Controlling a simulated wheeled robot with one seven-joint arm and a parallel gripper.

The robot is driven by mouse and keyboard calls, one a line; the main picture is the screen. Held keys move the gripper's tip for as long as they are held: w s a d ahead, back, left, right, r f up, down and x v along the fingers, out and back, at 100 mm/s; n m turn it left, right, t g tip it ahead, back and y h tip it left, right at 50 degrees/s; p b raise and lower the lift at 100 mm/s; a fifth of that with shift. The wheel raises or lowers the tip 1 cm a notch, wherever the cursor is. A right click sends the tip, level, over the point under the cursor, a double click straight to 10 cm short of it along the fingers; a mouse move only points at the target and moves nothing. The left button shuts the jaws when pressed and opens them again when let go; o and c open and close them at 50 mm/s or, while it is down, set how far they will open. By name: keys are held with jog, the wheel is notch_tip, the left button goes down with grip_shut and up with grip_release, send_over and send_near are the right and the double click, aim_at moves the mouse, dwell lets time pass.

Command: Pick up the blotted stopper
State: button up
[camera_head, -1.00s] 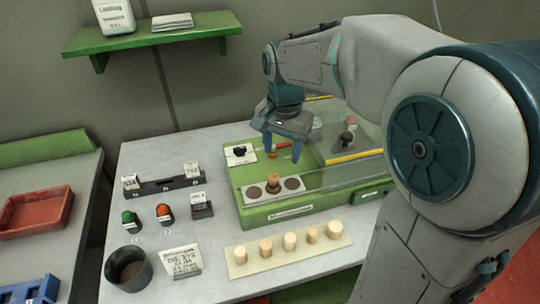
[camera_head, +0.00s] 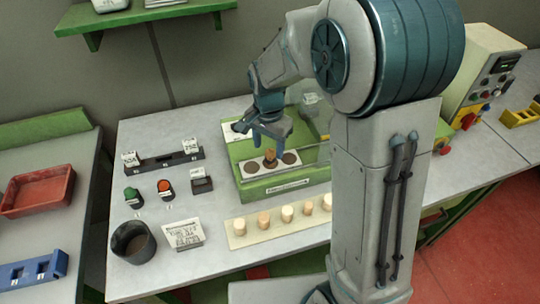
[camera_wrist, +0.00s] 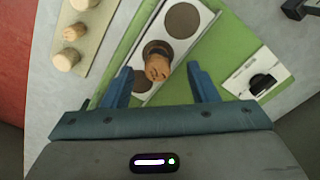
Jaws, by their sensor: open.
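A brown stopper (camera_head: 270,155) with darker marks stands on the middle dark disc of a white plate (camera_head: 247,169) on the green machine. In the wrist view the same stopper (camera_wrist: 157,70) shows its top, with dark patches. My gripper (camera_head: 250,138) is open and empty, above and just left of the stopper in the head view. In the wrist view the stopper lies between the two blue fingers (camera_wrist: 160,78), apart from both. Several pale stoppers (camera_head: 287,213) stand on a cream board (camera_head: 238,240) in front; no blot can be made out on them.
A clear shield (camera_head: 312,155) edges the machine right of the stopper. A white card with a black knob (camera_wrist: 258,80) is on the machine. A dark cup (camera_head: 133,242), a paper sign (camera_head: 183,235) and green and orange buttons (camera_head: 165,188) stand left.

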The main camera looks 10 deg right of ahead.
aim_at(270, 152)
jog(key=shift+d+f+p, duration=0.15)
jog(key=shift+f, duration=0.8)
jog(key=shift+d+f+p, duration=0.1)
jog(key=shift+f+p, duration=0.05)
jog(key=shift+f, duration=0.75)
jog(key=c, duration=1)
jog(key=shift+r, duration=0.1)
